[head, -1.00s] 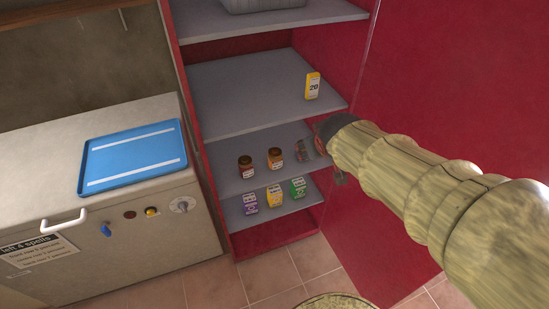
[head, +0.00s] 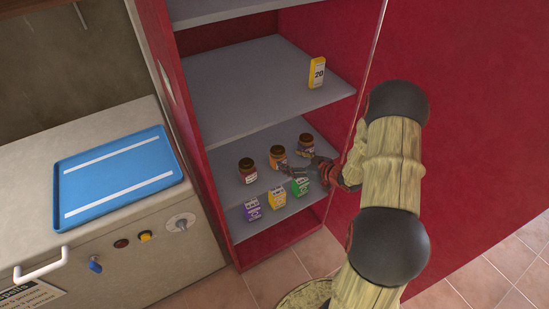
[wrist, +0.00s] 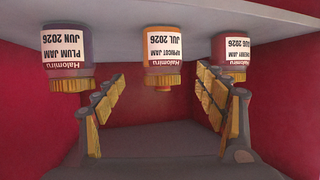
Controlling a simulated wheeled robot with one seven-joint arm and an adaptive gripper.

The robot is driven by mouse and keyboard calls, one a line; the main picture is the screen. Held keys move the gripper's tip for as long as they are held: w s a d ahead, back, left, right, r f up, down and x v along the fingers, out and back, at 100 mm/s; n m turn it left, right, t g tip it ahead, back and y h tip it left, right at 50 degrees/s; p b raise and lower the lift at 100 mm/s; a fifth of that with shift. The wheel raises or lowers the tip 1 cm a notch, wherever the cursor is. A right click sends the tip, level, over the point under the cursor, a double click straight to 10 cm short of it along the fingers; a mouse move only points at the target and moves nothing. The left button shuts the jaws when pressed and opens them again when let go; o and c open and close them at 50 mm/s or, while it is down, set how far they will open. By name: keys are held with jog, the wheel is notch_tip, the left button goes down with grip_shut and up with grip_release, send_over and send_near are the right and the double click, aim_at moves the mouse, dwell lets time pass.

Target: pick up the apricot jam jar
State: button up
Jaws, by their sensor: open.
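The apricot jam jar (head: 278,157) is the middle of three jars in a row on a lower shelf of the red cabinet. In the wrist view, which is upside down, its orange label (wrist: 163,45) reads apricot jam, Jul 2026. My gripper (head: 306,169) is open and empty, in front of the row and pointing at it. In the wrist view its fingers (wrist: 160,88) stand wide apart, with the apricot jar lined up between them, not gripped. The plum jam jar (wrist: 67,50) and the cherry jam jar (wrist: 233,52) are on either side.
A yellow box (head: 317,72) is on the shelf (head: 250,85) above. The red cabinet wall (head: 470,110) is on the right. A blue tray (head: 120,175) lies on the counter at left.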

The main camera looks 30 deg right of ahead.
aim_at(278, 153)
jog(key=shift+b+x, duration=0.3)
jog(key=shift+x, duration=0.6)
jog(key=b+x, duration=0.1)
jog(key=x, duration=0.3)
jog(key=r+b+x, duration=0.1)
jog(key=shift+w+a+f+b, duration=0.15)
jog(key=shift+w+a+b, duration=0.15)
jog(key=shift+w, duration=0.2)
jog(key=c, duration=0.3)
jog(key=c, duration=1.3)
